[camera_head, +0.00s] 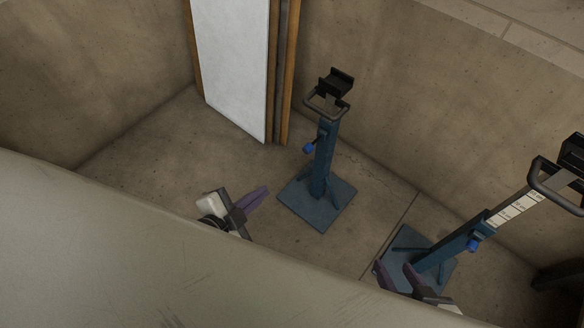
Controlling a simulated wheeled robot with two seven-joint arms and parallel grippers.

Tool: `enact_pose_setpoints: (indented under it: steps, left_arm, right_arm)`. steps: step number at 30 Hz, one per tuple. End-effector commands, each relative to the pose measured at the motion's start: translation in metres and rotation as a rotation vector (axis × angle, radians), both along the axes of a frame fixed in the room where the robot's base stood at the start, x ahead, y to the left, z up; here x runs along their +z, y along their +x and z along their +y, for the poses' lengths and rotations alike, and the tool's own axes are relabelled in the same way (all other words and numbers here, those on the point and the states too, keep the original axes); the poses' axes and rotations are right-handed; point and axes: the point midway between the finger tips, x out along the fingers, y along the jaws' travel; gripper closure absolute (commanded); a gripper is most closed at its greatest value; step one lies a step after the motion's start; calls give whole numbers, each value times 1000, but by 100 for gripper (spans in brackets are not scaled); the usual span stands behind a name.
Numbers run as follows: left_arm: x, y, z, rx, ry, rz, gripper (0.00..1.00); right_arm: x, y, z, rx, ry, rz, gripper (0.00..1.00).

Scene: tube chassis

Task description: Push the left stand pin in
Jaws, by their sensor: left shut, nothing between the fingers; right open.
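The left stand (322,160) is a blue post on a square blue base plate, with a black cradle and a loop handle on top. Its pin (308,148) has a blue knob and sticks out on the left side of the post. My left gripper (264,191) has purple fingers that are shut and empty. In the picture it is left of the stand's base and below the pin, apart from both. My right gripper (394,265) is open with nothing between its fingers, and it shows in front of the right stand's base.
The right stand (450,253) has a scale strip and its own blue-knobbed pin (474,245). A large pale curved surface (110,250) fills the lower left and hides much of the floor. A white panel (235,65) and wooden boards lean on the concrete wall (400,90).

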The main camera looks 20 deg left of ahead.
Motion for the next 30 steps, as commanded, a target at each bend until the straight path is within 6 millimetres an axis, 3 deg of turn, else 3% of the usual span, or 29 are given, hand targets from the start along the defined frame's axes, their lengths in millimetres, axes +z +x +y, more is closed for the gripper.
enact_pose_setpoints:
  steps: [1,6,10,17,30]
  left_arm:
    - [-29,12,6,-79,112,-72,100]
    - [-44,38,13,-302,441,-278,100]
    - [-48,46,13,-406,596,-372,100]
    - [-49,60,9,-453,667,-416,100]
    - [-75,136,-19,-448,661,-414,100]
  right_arm:
    - [-30,3,4,7,9,-2,57]
    - [-54,6,15,31,35,9,57]
    - [-61,6,19,42,46,14,57]
    - [-62,6,22,53,50,24,57]
    - [-76,9,34,121,38,78,57]
